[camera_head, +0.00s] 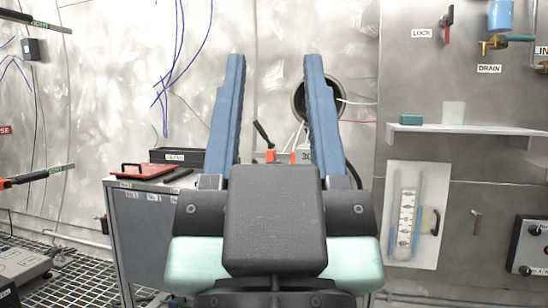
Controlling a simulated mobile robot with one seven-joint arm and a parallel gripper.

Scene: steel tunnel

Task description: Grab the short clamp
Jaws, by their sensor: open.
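My gripper (274,62) is open and empty, its two long blue fingers pointing forward, away from the camera. Between the fingers, farther off, a small tool with a black lever handle (263,134) and orange parts (271,156) shows at the back of a grey cart; it looks like the short clamp. It is apart from the fingers.
The grey cart (155,235) also carries a red flat case (145,172) and a dark labelled box (177,156). A shelf (460,130) and a gauge panel (407,215) are on the right wall. Dark bars (38,175) with orange parts jut in at left.

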